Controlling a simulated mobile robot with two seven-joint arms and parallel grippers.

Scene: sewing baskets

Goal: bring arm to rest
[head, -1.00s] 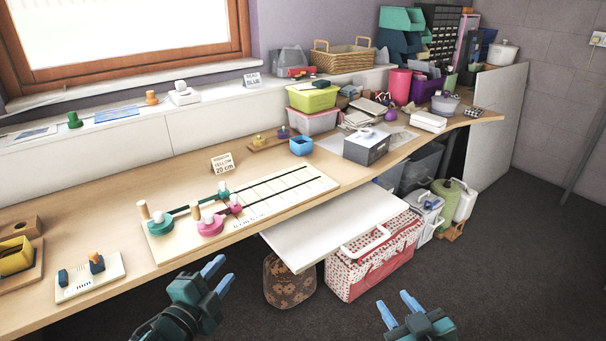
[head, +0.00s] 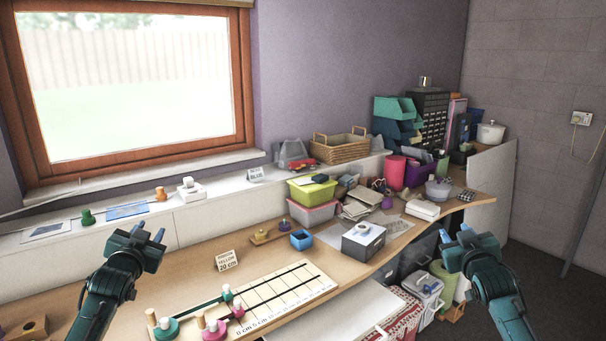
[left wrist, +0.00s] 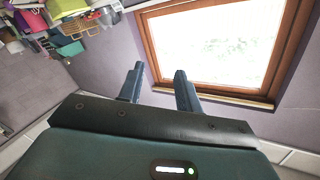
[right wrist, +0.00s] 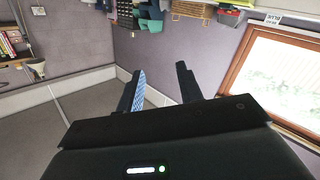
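My left gripper (head: 151,236) is raised in front of the table at the left of the head view, its fingers apart and empty. In the left wrist view its two fingers (left wrist: 158,88) stand apart with the wall and window behind them. My right gripper (head: 454,238) is raised at the right of the head view, in front of the table's right part. In the right wrist view its fingers (right wrist: 162,92) are apart with only wall between them. Neither gripper touches anything.
The wooden table (head: 195,285) runs along the wall below the window (head: 130,90). A measuring board (head: 285,292) with colored spools lies on it. A grey box (head: 363,243), blue container (head: 301,240) and green-lidded bin (head: 313,188) stand farther right. Dark floor is free at right.

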